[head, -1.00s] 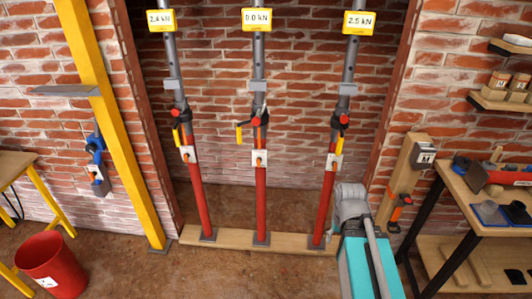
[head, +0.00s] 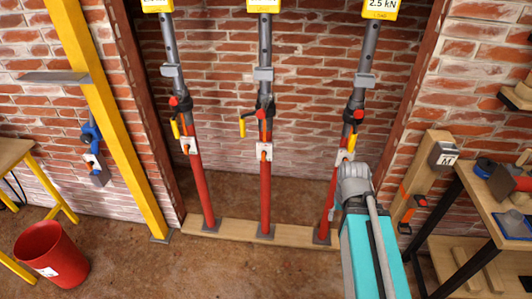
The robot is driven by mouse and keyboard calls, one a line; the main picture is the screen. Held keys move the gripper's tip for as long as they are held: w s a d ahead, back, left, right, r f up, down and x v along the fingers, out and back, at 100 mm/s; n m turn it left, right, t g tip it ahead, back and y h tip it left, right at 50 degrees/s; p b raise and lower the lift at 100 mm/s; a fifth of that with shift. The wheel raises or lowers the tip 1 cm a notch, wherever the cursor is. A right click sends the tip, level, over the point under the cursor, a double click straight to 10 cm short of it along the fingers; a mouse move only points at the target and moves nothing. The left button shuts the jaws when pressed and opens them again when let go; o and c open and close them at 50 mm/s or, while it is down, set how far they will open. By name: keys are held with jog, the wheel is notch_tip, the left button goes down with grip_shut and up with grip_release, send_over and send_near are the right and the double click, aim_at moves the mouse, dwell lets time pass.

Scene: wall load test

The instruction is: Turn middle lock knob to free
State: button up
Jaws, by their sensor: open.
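Three steel props with red lower tubes stand in a brick recess. The middle prop (head: 265,195) is upright and carries a small white plate with an orange lock knob (head: 264,153). Above it are a dark collar with a red part (head: 262,113) and a yellow handle (head: 242,127) hanging at its left. The knob is too small to read its setting. The left prop (head: 203,195) and right prop (head: 329,205) carry similar parts. My arm shows at the lower right, in front of the right prop's foot; my gripper is out of view.
The props stand on a wooden sole board (head: 240,233). A yellow post (head: 110,120) leans at the left, with a red bucket (head: 52,254) in front. A workbench (head: 495,205) with tools stands at the right. The floor before the middle prop is clear.

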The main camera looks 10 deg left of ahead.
jog(key=shift+w+f, duration=0.1)
jog(key=w+f+n+t+h+b, duration=0.35)
jog(key=w+f+n+b, duration=0.3)
jog(key=w+b, duration=0.25)
jog(key=n+t+y+b, duration=0.3)
jog(key=n+t+b, duration=1.2)
jog(key=n+b, duration=1.05)
send_near(263, 155)
jog(key=s+n+p, duration=0.3)
jog(key=n, duration=0.1)
jog(key=shift+w+r+g, duration=0.1)
jog(key=shift+r+g, duration=0.15)
jog(key=shift+w, duration=0.15)
jog(key=w, duration=1.3)
jog(key=shift+w+d, duration=0.2)
jog(key=shift+w, duration=0.1)
